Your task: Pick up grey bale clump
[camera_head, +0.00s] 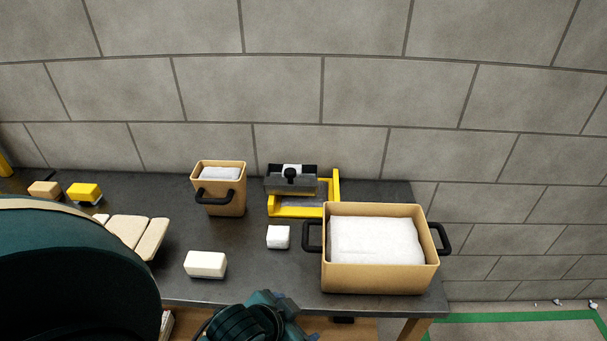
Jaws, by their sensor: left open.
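A small pale grey-white block (277,237) lies on the dark tabletop in the middle, and it looks most like the grey bale clump. It stands apart from everything around it. My left gripper (262,314), teal and black, is at the bottom edge of the picture, nearer to me than the block and not touching it. It is open, with its fingertips hard to make out. My right gripper is not in view.
A cream block (205,264) lies left of the pale block. A large tan bin (380,278) with white fill stands to the right. Behind are a tall tan bin (230,205) and a yellow-framed device (300,212). Yellow (84,192) and tan (45,189) blocks lie far left.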

